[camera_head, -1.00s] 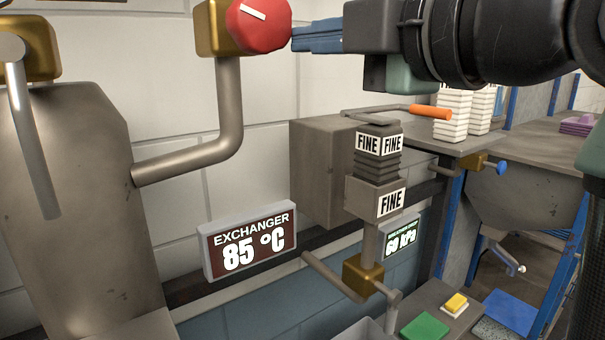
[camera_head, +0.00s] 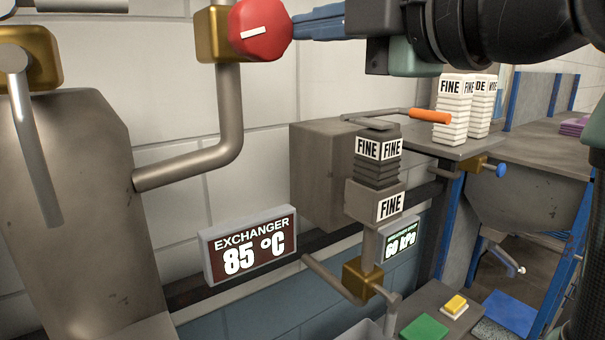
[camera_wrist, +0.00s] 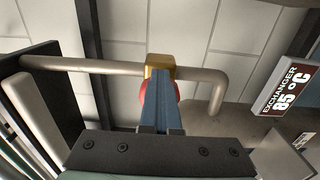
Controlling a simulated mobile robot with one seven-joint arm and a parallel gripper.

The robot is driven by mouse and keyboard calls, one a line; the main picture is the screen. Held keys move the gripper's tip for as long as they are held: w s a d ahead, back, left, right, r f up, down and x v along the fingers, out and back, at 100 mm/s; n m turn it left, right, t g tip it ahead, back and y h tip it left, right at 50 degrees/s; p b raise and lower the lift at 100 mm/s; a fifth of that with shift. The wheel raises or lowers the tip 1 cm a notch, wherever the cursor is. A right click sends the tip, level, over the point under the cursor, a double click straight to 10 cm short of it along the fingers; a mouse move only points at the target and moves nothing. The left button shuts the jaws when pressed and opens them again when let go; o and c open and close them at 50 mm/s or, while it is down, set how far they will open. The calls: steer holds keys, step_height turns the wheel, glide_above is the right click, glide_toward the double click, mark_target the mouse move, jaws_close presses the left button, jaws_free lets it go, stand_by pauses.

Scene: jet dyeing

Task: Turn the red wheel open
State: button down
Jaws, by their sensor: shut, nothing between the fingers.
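The red wheel (camera_head: 262,40) sits on a brass valve body (camera_head: 213,35) on a bent grey pipe, at the top of the head view. Its white mark lies close to level, its right end slightly higher. My gripper (camera_head: 296,27) has its blue fingers shut with nothing between them. The fingertips are at the right side of the wheel and appear to touch it. In the wrist view the fingers (camera_wrist: 159,105) cover most of the wheel, and a red edge (camera_wrist: 143,92) shows at their left. The brass body (camera_wrist: 160,62) is beyond them.
An exchanger display (camera_head: 248,244) reads 85 °C below the pipe. A grey box (camera_head: 318,175) and a stack labelled FINE (camera_head: 377,160) stand below my arm. An orange-handled lever (camera_head: 430,116) and white labelled blocks (camera_head: 455,108) are at the right. Bare wall is behind the wheel.

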steer(key=shift+s+a+r, duration=0.1)
steer(key=shift+a+r, duration=0.05)
steer(key=shift+r, duration=0.5)
steer(key=shift+r+p, duration=0.15)
steer(key=shift+p, duration=0.2)
steer(key=b+v, duration=0.1)
steer(key=v, duration=0.5)
steer(key=shift+d, duration=0.3)
steer(key=shift+w, duration=0.25)
steer(key=w+a+f+m+t+h+b, duration=0.2)
steer(key=a+f+m+t+h+b, duration=0.15)
steer(key=f+m+t+b, duration=0.7)
steer(key=s+a+f+m+t+h, duration=0.1)
steer(key=s+m+h, duration=0.6)
steer(key=m, duration=0.7)
steer(key=shift+s+a+f+m+t, duration=0.35)
steer(key=shift+s+f+t, duration=0.35)
steer(key=shift+s, duration=0.4)
